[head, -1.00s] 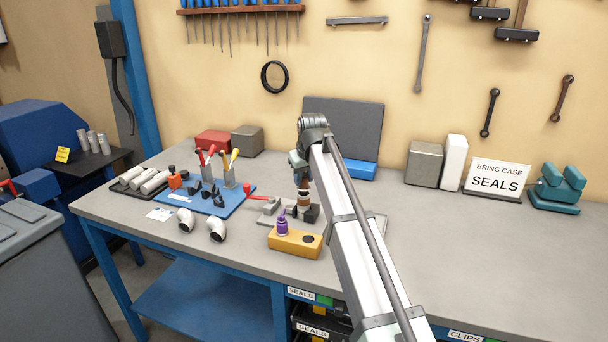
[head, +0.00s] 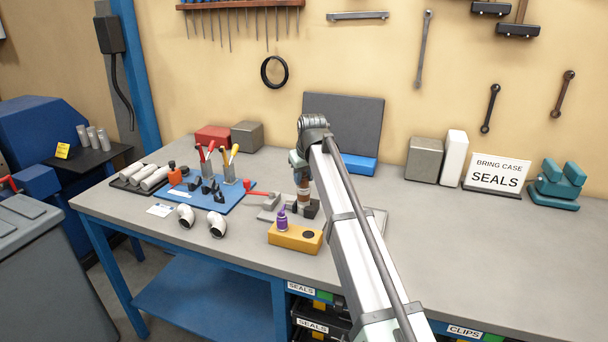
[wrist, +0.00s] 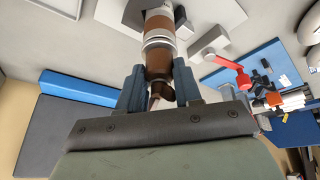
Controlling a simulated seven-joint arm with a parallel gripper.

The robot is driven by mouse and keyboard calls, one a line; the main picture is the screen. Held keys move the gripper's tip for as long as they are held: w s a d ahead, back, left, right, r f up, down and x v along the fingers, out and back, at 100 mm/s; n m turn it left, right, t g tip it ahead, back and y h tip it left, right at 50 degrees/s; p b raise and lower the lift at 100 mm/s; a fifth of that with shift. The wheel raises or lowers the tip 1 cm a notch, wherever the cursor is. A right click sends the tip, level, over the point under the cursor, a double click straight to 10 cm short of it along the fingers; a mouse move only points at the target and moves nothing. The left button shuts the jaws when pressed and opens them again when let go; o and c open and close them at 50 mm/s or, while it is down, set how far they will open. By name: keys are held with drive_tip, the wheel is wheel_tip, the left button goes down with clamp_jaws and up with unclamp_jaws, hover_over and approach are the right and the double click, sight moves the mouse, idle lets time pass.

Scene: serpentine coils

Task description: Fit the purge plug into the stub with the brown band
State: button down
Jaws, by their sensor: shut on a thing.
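My gripper (wrist: 160,78) points down at the bench, its two blue-grey fingers closed around a slim piece that I take for the purge plug (wrist: 156,97). The fingers and palm hide most of it. Directly beyond the fingertips, in line with them, stands a stub with a brown band (wrist: 160,24) and silver rings. It also shows below my gripper in the head view (head: 303,190). The wrist view looks along the stub, so I cannot tell how deep the plug sits or where plug and stub meet.
A yellow block (head: 296,240) with a purple-topped piece (head: 282,220) stands in front of the stub. A red-handled valve (head: 258,194) and a blue mat (head: 235,203) with tools lie to the left.

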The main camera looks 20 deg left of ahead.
drive_tip(key=shift+f, duration=0.15)
drive_tip(key=c, duration=0.7)
unclamp_jaws()
